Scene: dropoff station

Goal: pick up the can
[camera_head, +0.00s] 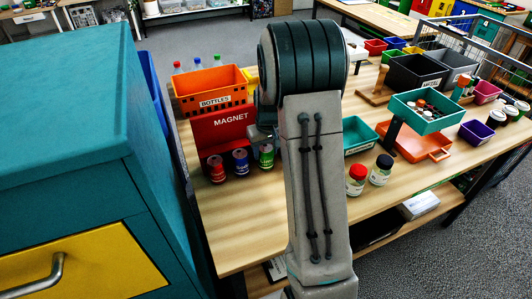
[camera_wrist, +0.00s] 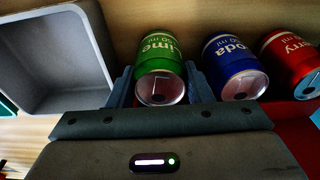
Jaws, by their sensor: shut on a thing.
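A green lime can (camera_head: 266,156) stands on the wooden table at the right end of a row of three cans. In the wrist view the green can (camera_wrist: 160,50) lies between the two fingers of my gripper (camera_wrist: 161,82), one finger on each side of it. My gripper is shut on it. A blue soda can (camera_head: 241,162) stands beside it, and a red cherry can (camera_head: 216,169) stands beyond the blue one. Both also show in the wrist view, blue (camera_wrist: 233,62) close to one finger and red (camera_wrist: 290,58) farther right. My arm hides part of the gripper in the head view.
A red magnet panel (camera_head: 222,127) stands behind the cans, with an orange bottles crate (camera_head: 210,88) farther back. A grey bin (camera_wrist: 58,60) is left of the green can in the wrist view. Two jars (camera_head: 368,175) stand right of my arm. Bare table lies in front.

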